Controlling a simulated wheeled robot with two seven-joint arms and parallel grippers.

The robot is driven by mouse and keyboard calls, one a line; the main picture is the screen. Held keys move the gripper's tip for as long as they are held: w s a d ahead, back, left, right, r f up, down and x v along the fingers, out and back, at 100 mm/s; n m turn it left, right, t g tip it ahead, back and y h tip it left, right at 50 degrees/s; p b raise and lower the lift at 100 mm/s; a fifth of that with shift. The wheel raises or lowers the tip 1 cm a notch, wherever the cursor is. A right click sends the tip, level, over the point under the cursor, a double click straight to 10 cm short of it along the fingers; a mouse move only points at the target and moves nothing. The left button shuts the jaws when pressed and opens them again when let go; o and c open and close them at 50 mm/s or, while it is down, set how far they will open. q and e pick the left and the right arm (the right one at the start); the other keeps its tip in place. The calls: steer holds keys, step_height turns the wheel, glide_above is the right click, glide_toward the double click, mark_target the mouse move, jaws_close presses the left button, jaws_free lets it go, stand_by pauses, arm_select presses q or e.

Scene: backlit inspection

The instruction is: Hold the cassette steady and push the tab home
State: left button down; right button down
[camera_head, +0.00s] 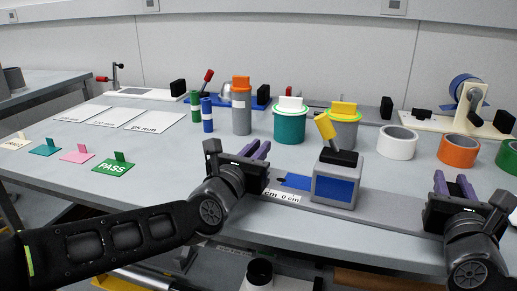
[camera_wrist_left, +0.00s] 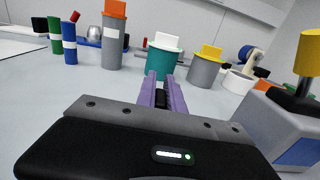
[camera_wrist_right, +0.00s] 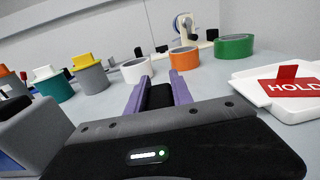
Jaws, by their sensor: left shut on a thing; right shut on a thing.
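A grey box with a blue front (camera_head: 335,188), probably the cassette, stands on a grey strip at the front of the table. A tilted yellow handle (camera_head: 325,126) rises from its black top. A flat blue piece (camera_head: 297,181) lies left of the box; I cannot tell whether it is the tab or joined to it. My left gripper (camera_head: 256,150) is left of the box, apart from it. My right gripper (camera_head: 453,184) is right of it, also apart. Each has purple fingers close around something black, which I cannot identify, in the left (camera_wrist_left: 162,98) and right (camera_wrist_right: 160,97) wrist views.
Teal (camera_head: 289,124) and grey (camera_head: 342,130) lidded canisters stand behind the box. White (camera_head: 398,143) and orange (camera_head: 459,150) rolls stand to the right. A green PASS card (camera_head: 114,166) and other cards lie left. A red HOLD card (camera_wrist_right: 292,88) sits on a white tray.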

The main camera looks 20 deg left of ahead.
stand_by(0.8)
arm_select(q)
steer(key=d, duration=0.7)
steer(key=s+d, duration=0.1)
steer(key=d, duration=0.2)
steer(key=shift+s+d, duration=0.1)
steer(key=shift+d, duration=0.2)
steer(key=c, duration=1.4)
jaws_free()
steer(key=shift+c, duration=0.2)
